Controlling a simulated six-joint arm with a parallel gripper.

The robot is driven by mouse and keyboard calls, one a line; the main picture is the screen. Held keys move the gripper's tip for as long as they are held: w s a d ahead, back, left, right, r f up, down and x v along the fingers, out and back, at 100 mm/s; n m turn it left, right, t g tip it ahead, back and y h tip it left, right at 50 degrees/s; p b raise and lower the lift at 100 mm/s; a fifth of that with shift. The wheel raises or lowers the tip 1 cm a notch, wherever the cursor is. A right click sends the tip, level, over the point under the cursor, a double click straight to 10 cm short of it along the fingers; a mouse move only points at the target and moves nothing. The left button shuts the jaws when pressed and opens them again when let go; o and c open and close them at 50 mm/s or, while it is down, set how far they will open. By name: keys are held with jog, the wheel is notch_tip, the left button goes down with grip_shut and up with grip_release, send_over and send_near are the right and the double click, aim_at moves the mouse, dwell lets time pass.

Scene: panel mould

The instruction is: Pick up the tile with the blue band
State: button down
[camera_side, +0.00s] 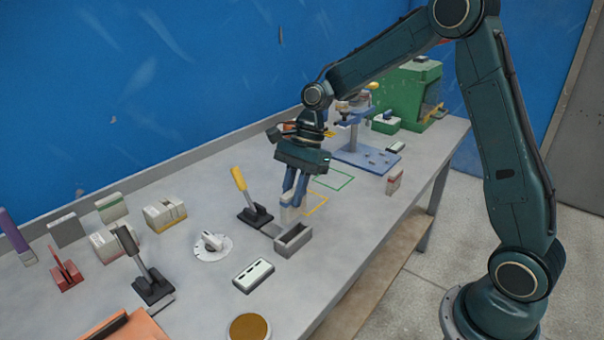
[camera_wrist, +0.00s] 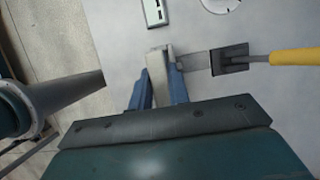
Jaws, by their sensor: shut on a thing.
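My gripper (camera_side: 293,197) has blue fingers and points down over the bench. It is shut on a pale tile (camera_side: 290,214), which hangs upright just above or behind the small grey open box (camera_side: 290,243). In the wrist view the fingers (camera_wrist: 158,92) sit on either side of the pale tile (camera_wrist: 158,70), seen edge-on. I cannot make out a blue band on it, as the fingers cover part of it. In the wrist view the tile hides most of the box.
A yellow-handled lever (camera_side: 240,182) stands close left of the box. A white switch block (camera_side: 253,276) and a dial (camera_side: 211,246) lie nearby. A red-banded tile (camera_side: 395,181) stands right. Yellow and green outlines (camera_side: 334,180) mark clear bench behind.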

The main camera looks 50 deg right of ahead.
jog(key=shift+r, duration=0.85)
jog(key=shift+w+d, duration=0.3)
jog(key=shift+w, duration=0.05)
jog(key=w+d+f, duration=0.1)
jog(key=w+d, duration=0.3)
jog(key=d, duration=0.3)
jog(key=w+d+f, duration=0.1)
jog(key=w+d, duration=0.3)
jog(key=d, duration=0.3)
jog(key=shift+w+d, duration=0.2)
jog(key=shift+d, duration=0.15)
jog(key=shift+f, duration=0.15)
jog(key=shift+f, duration=3.9)
jog(key=shift+f, duration=0.1)
